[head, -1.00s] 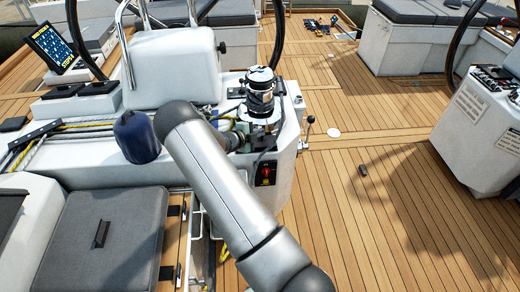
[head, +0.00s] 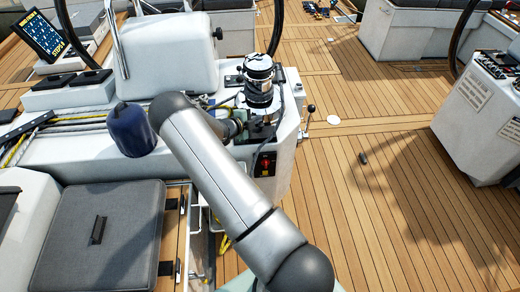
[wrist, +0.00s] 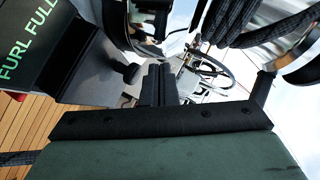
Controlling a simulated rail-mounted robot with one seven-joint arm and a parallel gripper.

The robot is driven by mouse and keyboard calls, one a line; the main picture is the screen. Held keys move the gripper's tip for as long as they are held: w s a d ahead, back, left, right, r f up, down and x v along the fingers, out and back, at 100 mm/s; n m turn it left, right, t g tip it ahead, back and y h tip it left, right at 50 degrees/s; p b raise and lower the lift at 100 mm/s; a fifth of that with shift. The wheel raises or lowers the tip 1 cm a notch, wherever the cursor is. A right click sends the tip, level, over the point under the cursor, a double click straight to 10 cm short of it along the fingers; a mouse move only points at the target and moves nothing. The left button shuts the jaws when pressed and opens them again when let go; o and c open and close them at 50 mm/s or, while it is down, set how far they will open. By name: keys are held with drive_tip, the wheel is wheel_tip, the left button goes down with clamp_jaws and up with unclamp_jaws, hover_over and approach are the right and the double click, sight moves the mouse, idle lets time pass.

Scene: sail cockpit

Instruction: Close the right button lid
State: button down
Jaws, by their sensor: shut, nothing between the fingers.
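My gripper (wrist: 158,86) shows in the wrist view as two dark fingers, pressed together and empty. Their tips are close to a black knob on a grey panel edge. Two flat black lids sit side by side on the white ledge at upper left: a left one (head: 52,83) and a right one (head: 94,77). I cannot tell for sure whether these are the button lids, or whether the right one is open.
A chrome and black winch (head: 259,82) stands on the console. A navy blue bag-like object (head: 131,130) and ropes lie left of my arm. A screen (head: 45,36) stands at upper left. The wrist view shows a "FURL FULL" panel (wrist: 45,50). Wooden deck at right is mostly clear.

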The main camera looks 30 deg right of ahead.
sight(257, 129)
idle(0.5)
drive_tip(key=w+a+r, duration=0.3)
drive_tip(key=a+r, duration=0.3)
drive_tip(key=r, duration=0.3)
drive_tip(key=w+a+r, duration=0.4)
drive_tip(key=a+r, duration=0.3)
drive_tip(key=r, duration=0.2)
drive_tip(key=s+a+r+m+g+y, duration=0.2)
drive_tip(key=s+r+m+y, duration=0.15)
drive_tip(key=s+m, duration=0.75)
drive_tip(key=s+a+r+m+g+y, duration=0.1)
drive_tip(key=s+a+r+m+y, duration=0.25)
drive_tip(key=s+m, duration=0.75)
drive_tip(key=s+a+m+y, duration=0.3)
drive_tip(key=s+a+m, duration=0.2)
drive_tip(key=s+m, duration=0.5)
drive_tip(key=s+a+m+y, duration=0.3)
drive_tip(key=s+a+m, duration=0.2)
drive_tip(key=s+m, duration=0.5)
drive_tip(key=shift+s+a+r+m+t, duration=0.25)
drive_tip(key=shift+a+r+m+t, duration=0.1)
drive_tip(key=shift+m, duration=0.15)
